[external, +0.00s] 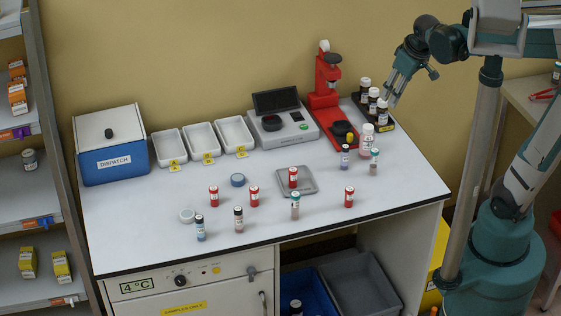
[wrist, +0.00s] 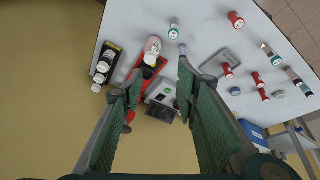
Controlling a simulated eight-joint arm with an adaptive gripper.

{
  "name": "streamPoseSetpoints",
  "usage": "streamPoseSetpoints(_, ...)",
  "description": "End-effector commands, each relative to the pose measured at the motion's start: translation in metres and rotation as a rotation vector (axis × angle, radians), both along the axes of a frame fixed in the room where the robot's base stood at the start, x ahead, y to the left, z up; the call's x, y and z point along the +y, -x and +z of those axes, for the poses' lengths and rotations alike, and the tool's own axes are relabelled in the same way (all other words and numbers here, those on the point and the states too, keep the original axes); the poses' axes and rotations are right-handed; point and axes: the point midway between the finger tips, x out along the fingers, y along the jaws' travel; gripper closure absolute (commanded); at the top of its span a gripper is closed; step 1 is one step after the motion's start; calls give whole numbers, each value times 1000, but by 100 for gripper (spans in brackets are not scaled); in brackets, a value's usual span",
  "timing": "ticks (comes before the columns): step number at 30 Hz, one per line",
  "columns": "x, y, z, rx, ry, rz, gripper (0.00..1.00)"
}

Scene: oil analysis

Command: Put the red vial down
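Several red vials with white labels stand upright on the white bench. One red vial (external: 293,178) stands on the small grey square tray (external: 311,187). Another red vial (external: 349,197) stands right of the tray, and two more, a left one (external: 213,196) and a middle one (external: 254,196), stand left of it. Red vials also show in the wrist view, one on the tray (wrist: 228,72) and one near the bench edge (wrist: 236,19). My gripper (external: 391,98) is high at the back right, by the dark-bottle rack. In the wrist view its fingers (wrist: 160,80) are spread with nothing between them.
A black rack (external: 388,122) of dark bottles, a white bottle (external: 367,140) and a red press (external: 326,90) crowd the back right. A scale (external: 283,128), lettered white trays (external: 202,140) and a blue DISPATCH box (external: 111,150) line the back. Bare bench lies at front right.

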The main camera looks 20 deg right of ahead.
Motion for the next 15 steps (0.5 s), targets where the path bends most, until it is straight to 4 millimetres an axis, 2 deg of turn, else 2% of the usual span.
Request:
streamPoseSetpoints(3,-22,14,4,-27,-20,-66,69)
streamPoseSetpoints(15,-83,58,10,-118,-88,-280,69)
